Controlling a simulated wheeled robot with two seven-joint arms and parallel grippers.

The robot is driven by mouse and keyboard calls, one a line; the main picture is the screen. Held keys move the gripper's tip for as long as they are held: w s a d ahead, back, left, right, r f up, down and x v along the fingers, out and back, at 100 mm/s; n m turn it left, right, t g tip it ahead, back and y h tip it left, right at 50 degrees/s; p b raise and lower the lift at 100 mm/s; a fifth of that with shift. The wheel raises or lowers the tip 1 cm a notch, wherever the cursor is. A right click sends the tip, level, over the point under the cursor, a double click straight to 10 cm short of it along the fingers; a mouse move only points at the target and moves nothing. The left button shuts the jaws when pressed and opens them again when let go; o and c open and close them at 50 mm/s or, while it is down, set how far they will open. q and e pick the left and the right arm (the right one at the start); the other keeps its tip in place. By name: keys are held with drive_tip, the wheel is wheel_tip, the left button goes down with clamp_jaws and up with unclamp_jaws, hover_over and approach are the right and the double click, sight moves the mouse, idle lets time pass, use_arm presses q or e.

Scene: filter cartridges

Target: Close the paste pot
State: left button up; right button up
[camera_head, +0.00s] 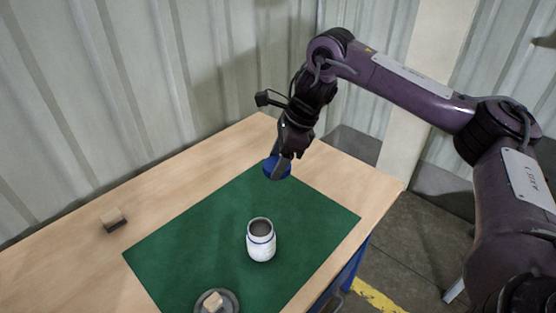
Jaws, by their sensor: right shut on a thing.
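The paste pot (261,246) is a white jar with a dark blue band near its open mouth. It stands upright on the green mat, near the mat's right side. My right gripper (279,170) points down above the far part of the mat, behind the pot and apart from it. It is shut on a round blue lid (271,165). The gripper partly hides the lid. My left gripper is not in view.
The green mat (190,247) lies on a wooden table (62,262). A small block with a dark base (113,219) stands at the left. A grey round dish (232,300) holding a light block (212,301) is at the front. A corrugated wall rises behind the table.

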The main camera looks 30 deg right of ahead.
drive_tip(key=shift+s+a+f+m+t+h, duration=0.1)
drive_tip(key=shift+s+a+m+t+h, duration=0.05)
drive_tip(key=shift+a+m, duration=0.35)
drive_tip(key=shift+s+a+f+m+t+h, duration=0.15)
drive_tip(key=shift+a+m, duration=0.1)
drive_tip(key=shift+m, duration=0.35)
drive_tip(key=s+a+f+n+g+h, duration=0.1)
drive_tip(key=s+a+n+g, duration=0.2)
drive_tip(key=n, duration=0.9)
drive_tip(key=s+a+f+n+g+h, duration=0.1)
drive_tip(key=s+a+n+g+h, duration=0.1)
drive_tip(key=s+n, duration=0.6)
drive_tip(key=a+n+g, duration=0.1)
drive_tip(key=n+g, duration=0.1)
drive_tip(key=n, duration=0.3)
drive_tip(key=shift+f+h, duration=0.3)
